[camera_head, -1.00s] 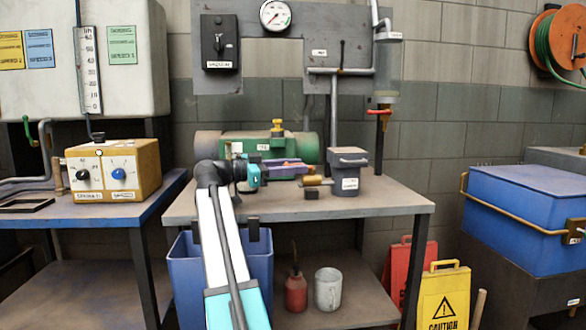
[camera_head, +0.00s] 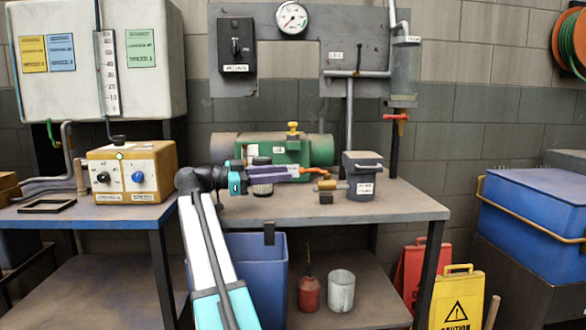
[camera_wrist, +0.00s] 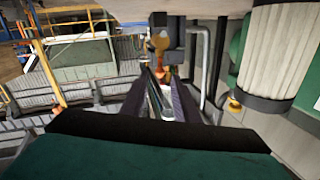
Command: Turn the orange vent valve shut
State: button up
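In the wrist view, orange parts (camera_wrist: 167,74) show just beyond and between the fingertips. My gripper (camera_head: 298,169) reaches right above the middle table, with purple fingers pointing at the handle. In the wrist view, the two fingers (camera_wrist: 162,80) stand apart with a gap between them. Whether they touch the handle cannot be told.
A green motor (camera_head: 285,148) stands behind my gripper on the grey table (camera_head: 250,208). A red-handled valve (camera_head: 402,117) is on the wall pipe at upper right. A yellow control box (camera_head: 132,172) is on the left bench. The table's front right is clear.

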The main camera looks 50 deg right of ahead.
jog(key=shift+p+v, duration=0.5)
jog(key=shift+v, duration=1.7)
